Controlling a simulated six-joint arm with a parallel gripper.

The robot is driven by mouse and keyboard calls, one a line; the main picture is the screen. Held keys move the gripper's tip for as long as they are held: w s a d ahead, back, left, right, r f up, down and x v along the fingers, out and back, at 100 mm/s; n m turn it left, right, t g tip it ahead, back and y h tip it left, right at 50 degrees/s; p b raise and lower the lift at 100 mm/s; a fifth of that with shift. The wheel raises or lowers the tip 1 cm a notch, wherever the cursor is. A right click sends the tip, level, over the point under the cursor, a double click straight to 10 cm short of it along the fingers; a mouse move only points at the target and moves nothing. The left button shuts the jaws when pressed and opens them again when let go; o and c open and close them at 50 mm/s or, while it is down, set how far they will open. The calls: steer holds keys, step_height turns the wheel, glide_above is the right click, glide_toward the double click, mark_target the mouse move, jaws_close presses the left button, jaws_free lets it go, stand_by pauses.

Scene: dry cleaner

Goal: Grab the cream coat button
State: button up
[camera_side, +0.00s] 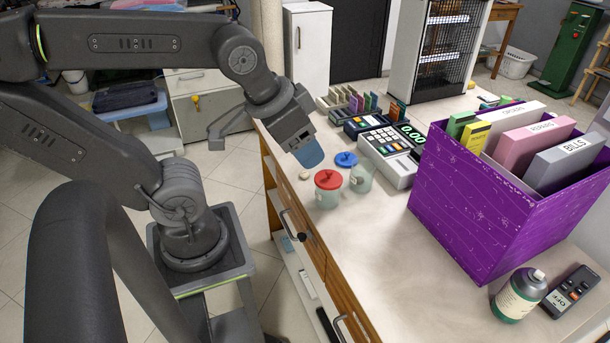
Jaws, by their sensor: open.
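A small cream, roundish item that looks like the coat button (304,175) lies on the counter near its left edge, left of the red-lidded jar. My gripper (311,158) points down just above and slightly right of it, with blue fingertips. The gripper is open and nothing shows between its fingers. The gap between the fingers is hard to see from this side. The button appears apart from the fingertips.
The front-middle counter is clear.

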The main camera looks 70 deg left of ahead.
stand_by(0.5)
steer(key=n+g+y, duration=0.2)
steer(key=n+g, duration=0.3)
steer(key=n, duration=0.9)
glide_above(304, 173)
steer(key=d, duration=0.1)
step_height(304, 173, down, 26)
steer(key=shift+s+d+r, duration=0.1)
steer(key=shift+s, duration=0.05)
steer(key=shift+w+a+f, duration=0.1)
steer(key=shift+a+f, duration=0.05)
steer(key=shift+f, duration=0.8)
steer(key=shift+w+a+f, duration=0.1)
steer(key=shift+a+f, duration=0.1)
steer(key=shift+f, duration=0.75)
steer(key=shift+a+f, duration=0.15)
steer(key=shift+f, duration=0.8)
steer(key=c, duration=1)
